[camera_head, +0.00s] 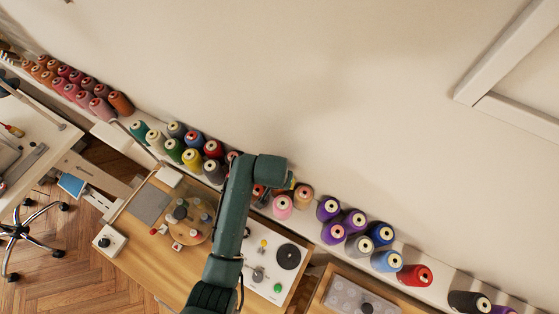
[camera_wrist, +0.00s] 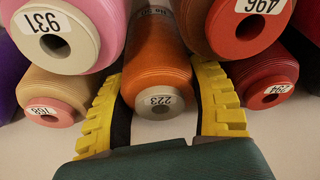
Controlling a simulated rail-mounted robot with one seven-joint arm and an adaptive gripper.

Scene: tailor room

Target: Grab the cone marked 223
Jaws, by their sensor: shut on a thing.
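The orange cone marked 223 (camera_wrist: 156,62) is in the middle of the wrist view, its grey end and label facing the camera. My gripper (camera_wrist: 160,82) has one yellow finger on each side of the cone and is shut on it. The cone is among its neighbours, and I cannot tell whether it is clear of its support. The arm hides much of the gripper there, and I cannot make out the marked cone.
Pink cone 931 (camera_wrist: 72,38) and tan cone 768 (camera_wrist: 55,92) are close on the left. Brown cone 496 (camera_wrist: 235,45) and red cone 294 (camera_wrist: 266,72) are close on the right. A wooden table (camera_head: 135,243) stands below the shelf. The wall above is bare.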

